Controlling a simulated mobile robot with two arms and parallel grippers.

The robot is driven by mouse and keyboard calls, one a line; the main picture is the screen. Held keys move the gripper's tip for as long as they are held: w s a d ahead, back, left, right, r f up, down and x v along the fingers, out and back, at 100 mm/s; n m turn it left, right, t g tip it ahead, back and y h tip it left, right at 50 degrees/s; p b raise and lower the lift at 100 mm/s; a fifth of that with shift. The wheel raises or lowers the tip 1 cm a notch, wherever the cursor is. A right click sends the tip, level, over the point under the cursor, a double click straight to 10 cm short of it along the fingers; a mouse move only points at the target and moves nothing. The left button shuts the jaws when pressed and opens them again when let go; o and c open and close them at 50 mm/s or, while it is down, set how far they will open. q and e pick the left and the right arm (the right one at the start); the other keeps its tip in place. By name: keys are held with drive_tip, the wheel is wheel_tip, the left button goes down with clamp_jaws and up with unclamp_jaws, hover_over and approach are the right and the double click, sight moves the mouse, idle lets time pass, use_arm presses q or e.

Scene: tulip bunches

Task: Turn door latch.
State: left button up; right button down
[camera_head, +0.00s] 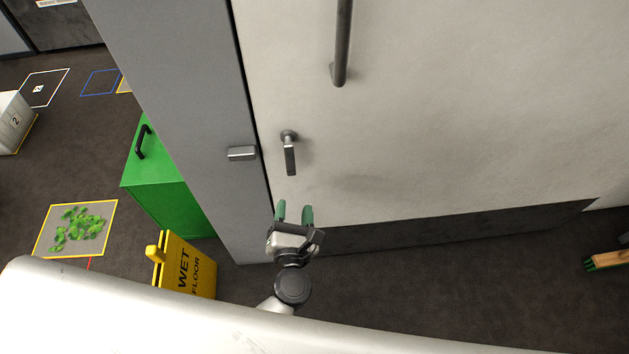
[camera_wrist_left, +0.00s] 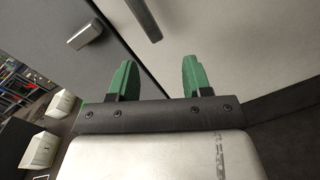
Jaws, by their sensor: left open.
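The door latch (camera_head: 290,157) is a dark grey lever on a round mount, hanging straight down on the pale door (camera_head: 450,120). My left gripper (camera_head: 293,213) has green fingertips and is open and empty. In the head view it is below the latch, apart from it. In the left wrist view the lever (camera_wrist_left: 146,20) shows at the top, beyond the open fingers (camera_wrist_left: 155,78). My right gripper is not in view.
A long bar handle (camera_head: 342,45) is above the latch. A small metal block (camera_head: 242,153) sits on the grey frame left of the door. A green cabinet (camera_head: 165,190) and a yellow wet floor sign (camera_head: 186,268) stand at the lower left. A wooden-handled object (camera_head: 608,260) is at far right.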

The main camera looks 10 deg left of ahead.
sight(291, 166)
use_arm(q)
drive_tip(key=w+a+n, duration=0.1)
drive_tip(key=w, duration=0.2)
drive_tip(key=w+a+r+n+y, duration=0.1)
drive_tip(key=w+n, duration=0.1)
drive_tip(key=w, duration=0.2)
drive_tip(key=w+a+r+n, duration=0.1)
drive_tip(key=w+n, duration=0.1)
drive_tip(key=w, duration=0.1)
drive_tip(key=shift+w+r+y, duration=0.25)
drive_tip(key=shift+w+y, duration=0.05)
drive_tip(key=shift+w, duration=0.1)
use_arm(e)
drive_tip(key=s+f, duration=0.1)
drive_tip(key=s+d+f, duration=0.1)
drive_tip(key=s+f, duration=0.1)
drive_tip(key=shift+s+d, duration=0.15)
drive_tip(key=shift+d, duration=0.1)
use_arm(q)
clamp_jaws()
